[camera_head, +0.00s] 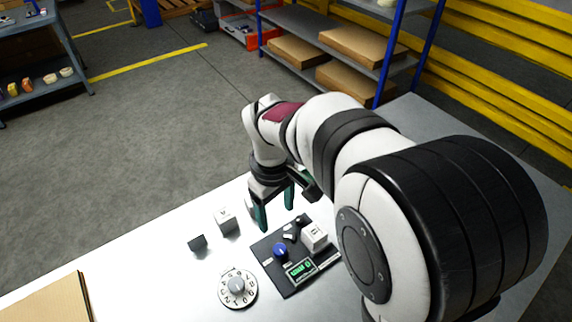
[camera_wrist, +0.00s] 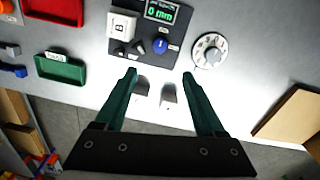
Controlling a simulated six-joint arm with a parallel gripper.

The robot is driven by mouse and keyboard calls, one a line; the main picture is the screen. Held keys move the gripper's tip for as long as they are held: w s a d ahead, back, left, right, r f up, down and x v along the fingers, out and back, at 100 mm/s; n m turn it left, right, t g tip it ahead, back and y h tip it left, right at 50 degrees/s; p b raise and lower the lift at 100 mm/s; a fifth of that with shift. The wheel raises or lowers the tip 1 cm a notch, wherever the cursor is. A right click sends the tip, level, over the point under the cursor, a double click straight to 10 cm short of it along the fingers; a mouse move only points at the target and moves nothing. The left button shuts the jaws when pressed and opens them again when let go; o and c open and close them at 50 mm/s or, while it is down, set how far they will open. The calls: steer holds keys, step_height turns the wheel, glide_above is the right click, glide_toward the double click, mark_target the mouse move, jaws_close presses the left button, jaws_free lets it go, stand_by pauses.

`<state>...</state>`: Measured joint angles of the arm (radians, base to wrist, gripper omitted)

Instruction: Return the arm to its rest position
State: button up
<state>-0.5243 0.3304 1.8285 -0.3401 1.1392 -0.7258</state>
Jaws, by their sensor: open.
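My gripper (camera_head: 275,205) has green fingers and hangs above the metal table, pointing down. It is open with nothing between its fingers, and it also shows in the wrist view (camera_wrist: 164,82). In the head view, my arm reaches in from the right and bends down to the gripper. A black panel (camera_head: 262,247) with a blue knob (camera_head: 281,250), a green display (camera_head: 301,269) and a white block (camera_head: 314,235) lies just in front of the gripper. My arm hides part of the table behind it.
A numbered dial (camera_head: 237,287), a white cube (camera_head: 225,220) and a small dark block (camera_head: 198,243) sit on the table (camera_head: 150,250). Cardboard (camera_head: 50,303) lies at the front left. Shelves (camera_head: 335,65) stand beyond the table.

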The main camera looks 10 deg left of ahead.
steer(key=s+d+r+m, duration=0.5)
steer(key=s+d+m, duration=0.25)
steer(key=d, duration=0.25)
steer(key=s+d+f+m+y, duration=0.1)
steer(key=s+d+m+y, duration=0.1)
steer(key=s+d+m, duration=0.3)
steer(key=s+m, duration=0.4)
steer(key=s, duration=0.3)
steer(key=shift+s+g, duration=0.3)
steer(key=shift+s, duration=0.05)
